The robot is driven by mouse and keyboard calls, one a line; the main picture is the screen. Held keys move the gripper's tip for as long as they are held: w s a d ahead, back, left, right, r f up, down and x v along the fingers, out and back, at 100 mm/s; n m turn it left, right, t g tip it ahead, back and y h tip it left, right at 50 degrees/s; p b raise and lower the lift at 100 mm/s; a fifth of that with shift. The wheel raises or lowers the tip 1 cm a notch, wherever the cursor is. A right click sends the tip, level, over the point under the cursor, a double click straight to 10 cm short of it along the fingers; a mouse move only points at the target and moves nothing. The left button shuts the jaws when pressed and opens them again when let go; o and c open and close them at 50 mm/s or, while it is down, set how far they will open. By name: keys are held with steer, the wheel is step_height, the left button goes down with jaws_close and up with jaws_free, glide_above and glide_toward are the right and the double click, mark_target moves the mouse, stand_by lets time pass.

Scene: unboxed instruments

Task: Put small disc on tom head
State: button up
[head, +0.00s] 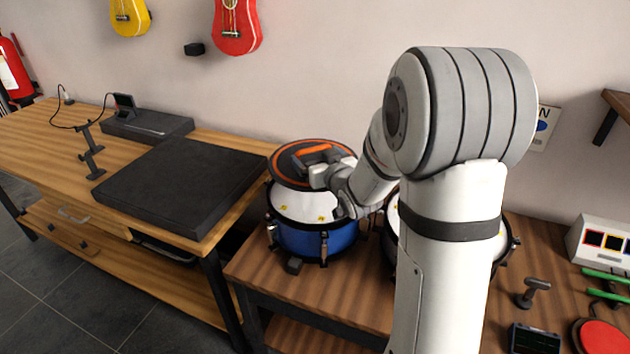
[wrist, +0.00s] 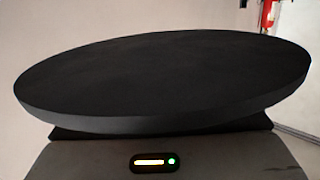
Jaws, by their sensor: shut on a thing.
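A dark grey disc with an orange ring (head: 283,172) is held over the blue drum, the tom (head: 300,241). My gripper (head: 318,162) is shut on the disc. In the wrist view the disc (wrist: 165,75) fills most of the picture as a wide black round plate, its edge toward the camera. The tom's white head (head: 300,207) shows below the disc's near edge; its far part is hidden. The disc looks slightly above the head, but I cannot tell whether its far edge touches the rim.
A second drum (head: 508,240) stands to the right, mostly behind my arm. A black slab (head: 180,185) lies on the left bench. A red round pad (head: 603,337), a small stand (head: 532,291) and a white box (head: 603,243) are at the right. Bare wood (head: 350,295) shows in front.

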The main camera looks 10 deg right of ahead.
glide_above(320, 198)
steer(key=f, duration=0.5)
steer(key=shift+w+f, duration=0.1)
steer(key=shift+w, duration=0.15)
steer(key=shift+s+f, duration=0.15)
steer(key=shift+f, duration=1.75)
steer(key=shift+f+b, duration=0.15)
steer(key=shift+b, duration=0.2)
steer(key=o, duration=0.8)
